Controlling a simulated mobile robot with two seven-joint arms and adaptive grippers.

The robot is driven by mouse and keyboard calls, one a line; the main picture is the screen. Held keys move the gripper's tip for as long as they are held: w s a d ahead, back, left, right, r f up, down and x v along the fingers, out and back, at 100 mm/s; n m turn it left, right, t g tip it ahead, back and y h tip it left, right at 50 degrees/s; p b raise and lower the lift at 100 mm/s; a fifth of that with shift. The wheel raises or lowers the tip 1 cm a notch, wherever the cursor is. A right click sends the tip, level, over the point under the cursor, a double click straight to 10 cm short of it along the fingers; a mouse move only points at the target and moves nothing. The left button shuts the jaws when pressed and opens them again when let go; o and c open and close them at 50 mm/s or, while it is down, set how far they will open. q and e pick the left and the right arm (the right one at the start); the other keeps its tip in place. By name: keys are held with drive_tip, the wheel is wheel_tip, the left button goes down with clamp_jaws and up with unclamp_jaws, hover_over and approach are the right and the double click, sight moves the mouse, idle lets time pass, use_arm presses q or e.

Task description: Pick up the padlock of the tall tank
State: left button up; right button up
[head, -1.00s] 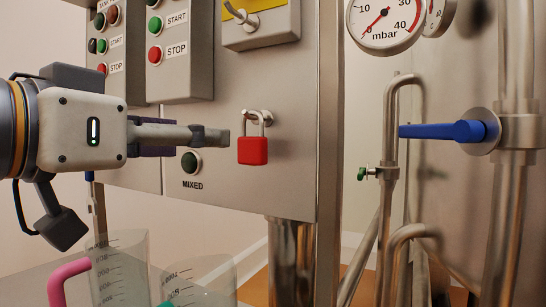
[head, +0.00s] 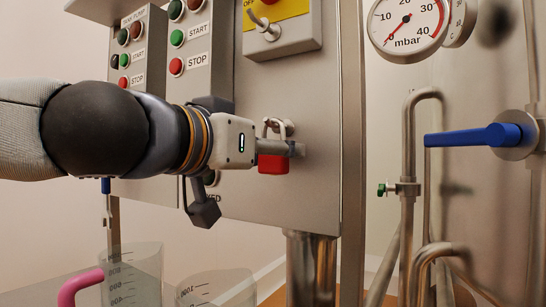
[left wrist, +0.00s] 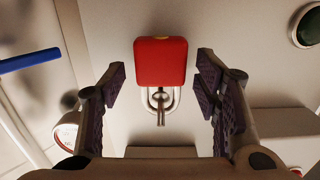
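The padlock (head: 273,163) has a red body and a metal shackle, and hangs from a metal hook on the front of the grey control panel. In the left wrist view the padlock (left wrist: 160,62) sits between the two purple-padded fingers, with a gap on each side. My left gripper (head: 280,148) reaches in from the left at the padlock's height, and its fingers cover part of the padlock in the head view. The left gripper (left wrist: 160,85) is open around the padlock and not touching it. My right gripper is in neither view.
A blue lever (head: 480,136) and a bent metal pipe (head: 408,170) stand to the right. A pressure gauge (head: 408,24) is above them. A switch box (head: 283,28) and a box of START and STOP buttons (head: 186,45) are on the panel. Clear beakers (head: 135,280) stand below.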

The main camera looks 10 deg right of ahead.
use_arm(q)
drive_tip(key=c, duration=0.9)
drive_tip(key=shift+c, duration=0.2)
